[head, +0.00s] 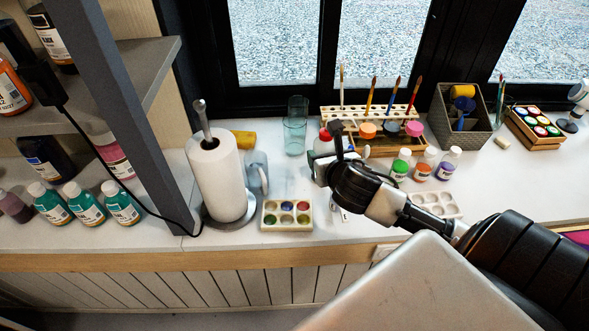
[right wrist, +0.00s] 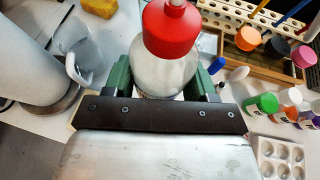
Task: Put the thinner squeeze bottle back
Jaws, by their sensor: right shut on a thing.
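The thinner squeeze bottle, clear-white with a red cap and nozzle, stands upright between the fingers of my right gripper (right wrist: 163,82). Its red cap shows in the head view (head: 325,135), and its body fills the middle of the right wrist view (right wrist: 164,70). My right gripper (head: 322,170) is shut on the bottle's body, the green fingers on either side of it. My arm partly hides the bottle in the head view, and its base is hidden. My left gripper is not in view.
A paper towel roll (head: 215,175), a mug (head: 256,172) and a paint palette (head: 287,215) are to the left. A glass (head: 295,128) stands behind. A wooden brush rack (head: 367,117) and small paint jars (head: 422,163) are at right. Bottles line the left shelves.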

